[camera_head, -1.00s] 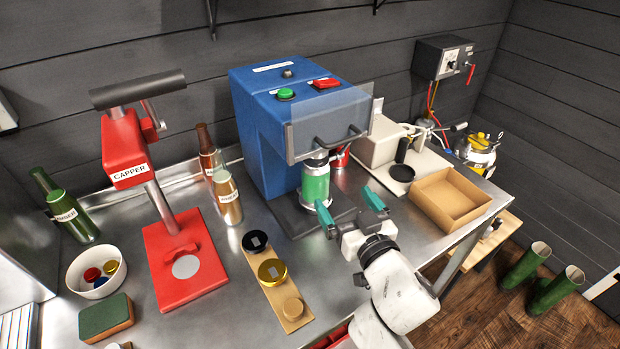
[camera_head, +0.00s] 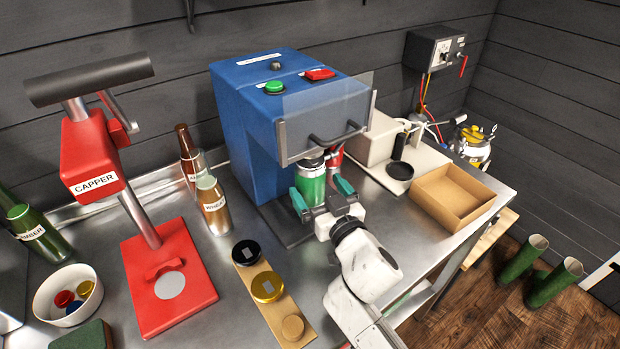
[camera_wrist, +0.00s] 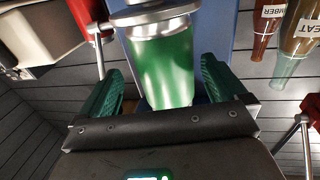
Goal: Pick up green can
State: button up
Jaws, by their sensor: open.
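The green can (camera_head: 310,184) stands upright in the blue machine (camera_head: 243,130), below its clear guard, with a silver top. In the wrist view the green can (camera_wrist: 162,68) fills the middle, between two teal fingers. My gripper (camera_head: 320,196) is open, with one finger on each side of the can. Whether either finger touches the can I cannot tell. The lower part of the can is partly hidden by my gripper in the head view.
The guard's handle (camera_head: 338,138) hangs just above the can. A cardboard box (camera_head: 453,197) is to the right. The red capper (camera_head: 170,285), brown bottles (camera_head: 214,205) and a wooden strip with lids (camera_head: 275,308) are to the left.

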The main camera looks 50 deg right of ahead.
jog(key=x, duration=0.1)
jog(key=p+x, duration=0.1)
jog(key=x, duration=0.2)
jog(key=shift+w+a+r+p, duration=0.15)
jog(key=shift+w+a+p, duration=0.05)
jog(key=shift+p, duration=0.1)
jog(key=shift+w+d, duration=0.25)
jog(key=shift+w, duration=0.25)
jog(key=shift+c, duration=0.4)
jog(key=c, duration=1.2)
jog(key=shift+c, duration=0.3)
